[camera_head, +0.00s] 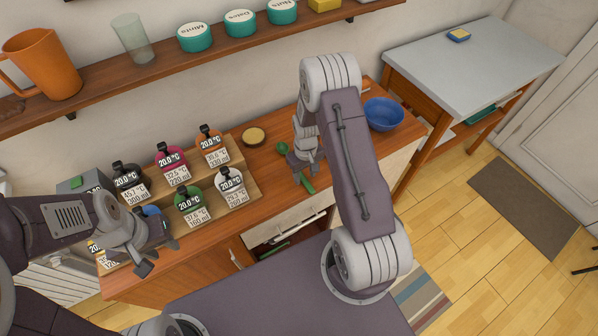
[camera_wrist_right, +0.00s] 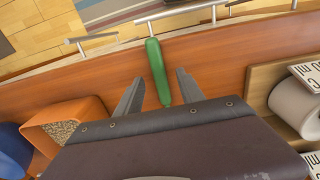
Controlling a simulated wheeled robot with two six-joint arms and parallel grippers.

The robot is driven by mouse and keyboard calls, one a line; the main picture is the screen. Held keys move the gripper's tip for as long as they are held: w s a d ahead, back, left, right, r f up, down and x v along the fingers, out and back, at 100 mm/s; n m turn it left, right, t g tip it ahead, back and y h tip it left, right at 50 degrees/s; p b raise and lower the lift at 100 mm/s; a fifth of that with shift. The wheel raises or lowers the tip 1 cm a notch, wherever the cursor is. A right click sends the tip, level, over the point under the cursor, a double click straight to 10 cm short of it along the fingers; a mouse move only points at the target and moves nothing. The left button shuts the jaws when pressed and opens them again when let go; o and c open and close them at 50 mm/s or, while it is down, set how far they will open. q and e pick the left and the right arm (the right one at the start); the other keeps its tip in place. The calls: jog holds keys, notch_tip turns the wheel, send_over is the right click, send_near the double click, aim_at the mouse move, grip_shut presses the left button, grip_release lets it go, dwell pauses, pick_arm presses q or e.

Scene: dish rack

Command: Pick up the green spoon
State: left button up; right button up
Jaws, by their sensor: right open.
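The green spoon lies on the wooden counter. In the head view its round bowl (camera_head: 282,148) shows left of my right gripper and its handle (camera_head: 307,185) shows just below. In the right wrist view the green handle (camera_wrist_right: 157,70) runs between the two open fingers and past their tips. My right gripper (camera_head: 300,168) is open over the spoon; it also shows in the right wrist view (camera_wrist_right: 157,88). I cannot tell whether the fingers touch the handle. My left gripper (camera_head: 160,256) is open and empty, at the left near the counter's front edge.
A stepped wooden stand (camera_head: 238,203) with several labelled jars is left of the spoon. A blue bowl (camera_head: 384,114) stands right of my right arm. An orange container of grain (camera_wrist_right: 68,124) is close to the gripper. Drawer handles (camera_wrist_right: 180,12) line the counter's front.

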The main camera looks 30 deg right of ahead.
jog(key=shift+f, duration=0.75)
jog(key=shift+w+d+f, duration=0.1)
jog(key=shift+f, duration=0.35)
jog(key=shift+r, duration=0.1)
grip_shut()
notch_tip(320, 180, up, 4)
jog(key=shift+r+b, duration=0.1)
jog(key=shift+b, duration=0.25)
jog(key=s+d+r, duration=0.1)
jog(key=s+r, duration=0.5)
jog(key=s, duration=0.5)
jog(key=shift+s+r+b, duration=0.4)
jog(key=c, duration=0.6)
grip_release()
jog(key=shift+c, duration=0.2)
grip_shut()
